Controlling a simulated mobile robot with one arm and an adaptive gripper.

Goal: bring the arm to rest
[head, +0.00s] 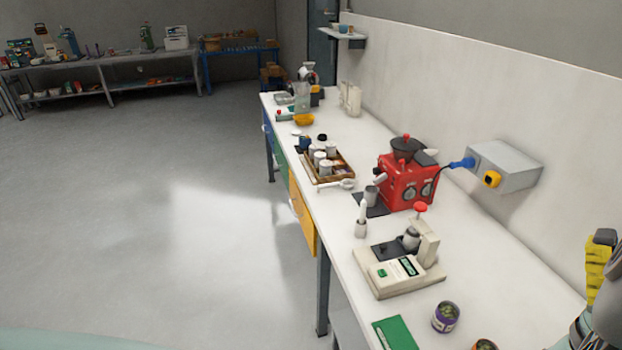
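My gripper is not visible in the head view. A grey, rounded part at the lower right edge looks like a piece of my arm, cut off by the frame. Whether the gripper holds anything cannot be seen.
A long white workbench (335,230) runs along the right wall. It carries a red coffee machine (408,184), a beige device (398,268), a tray of containers (341,177), a purple can (446,317) and a green booklet (394,333). A wall box (510,165) hangs above. Floor left is clear.

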